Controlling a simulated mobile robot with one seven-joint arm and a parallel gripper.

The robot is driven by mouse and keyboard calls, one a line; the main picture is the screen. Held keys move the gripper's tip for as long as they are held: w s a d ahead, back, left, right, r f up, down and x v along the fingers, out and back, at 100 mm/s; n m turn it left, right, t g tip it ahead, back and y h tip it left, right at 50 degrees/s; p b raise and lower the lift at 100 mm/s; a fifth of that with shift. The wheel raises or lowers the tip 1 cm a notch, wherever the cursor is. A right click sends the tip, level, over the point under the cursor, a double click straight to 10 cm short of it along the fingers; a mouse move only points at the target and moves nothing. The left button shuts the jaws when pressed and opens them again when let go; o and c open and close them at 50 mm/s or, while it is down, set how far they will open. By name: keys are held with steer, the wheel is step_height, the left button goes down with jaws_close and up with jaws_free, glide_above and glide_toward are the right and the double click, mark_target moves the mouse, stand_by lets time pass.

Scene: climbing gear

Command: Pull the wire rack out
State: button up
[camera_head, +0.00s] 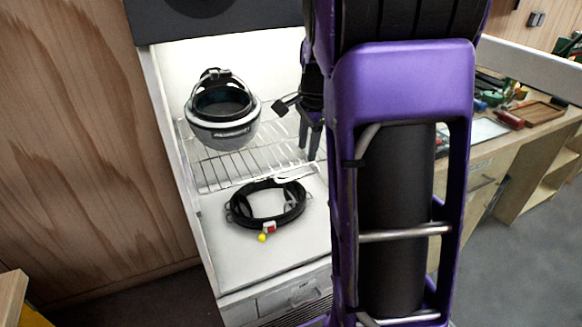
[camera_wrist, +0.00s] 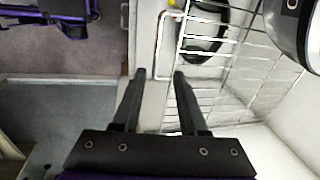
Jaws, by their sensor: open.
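The wire rack (camera_head: 228,168) is a silver grid inside an open white cabinet in the head view. A grey and black helmet-like object (camera_head: 222,130) stands on it. In the wrist view the rack (camera_wrist: 232,72) fills the upper right, with a bent wire loop at its front edge. My gripper (camera_head: 312,142) hangs at the rack's right side in the head view, fingers pointing down. In the wrist view my gripper (camera_wrist: 159,74) is open and empty, with the loop just beyond its fingertips. I cannot tell whether the fingers touch the wire. My arm hides the rack's right part.
A black ring-shaped strap item (camera_head: 268,205) with a yellow ball lies on the white surface (camera_head: 285,250) below the rack. A wooden panel (camera_head: 70,130) stands left of the cabinet. A workbench (camera_head: 495,145) with tools is at the right. Grey floor (camera_head: 520,265) is clear.

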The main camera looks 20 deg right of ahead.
mark_target(304, 175)
steer(key=x, duration=0.2)
steer(key=b+x, duration=0.1)
steer(key=x, duration=0.4)
steer(key=shift+s+f+b, duration=0.25)
steer(key=shift+f+b, duration=0.1)
steer(key=shift+f, duration=0.05)
jaws_close()
stand_by(1.2)
